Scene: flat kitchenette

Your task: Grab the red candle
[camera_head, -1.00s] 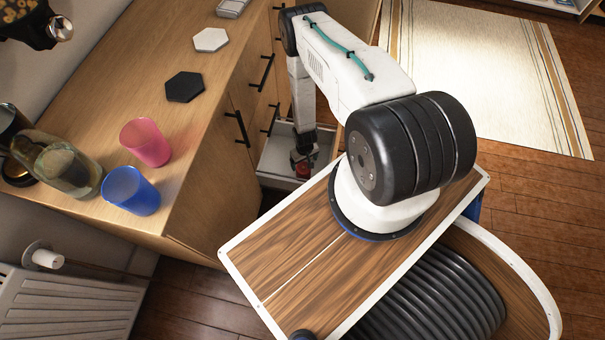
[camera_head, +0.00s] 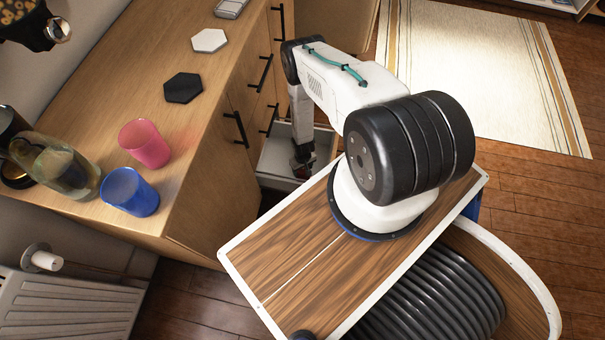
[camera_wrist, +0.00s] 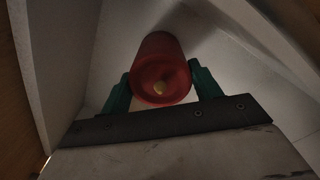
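The red candle (camera_wrist: 160,68) is a short cylinder with a pale spot in the middle of its near end. It lies inside a pale-walled drawer, whose edge shows in the head view (camera_head: 271,158). My gripper (camera_wrist: 160,84) has its two green fingers on either side of the candle. They are close against its sides, but I cannot tell whether they press on it. In the head view my gripper (camera_head: 303,163) is down in the drawer, and the candle is mostly hidden by it.
The wooden counter (camera_head: 120,60) stands left of the drawer, with a pink cup (camera_head: 145,143), a blue cup (camera_head: 130,192), a glass jar (camera_head: 55,165), a black coaster (camera_head: 183,88) and a white coaster (camera_head: 209,40). Drawer walls enclose my gripper closely. Open floor (camera_head: 530,205) lies at right.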

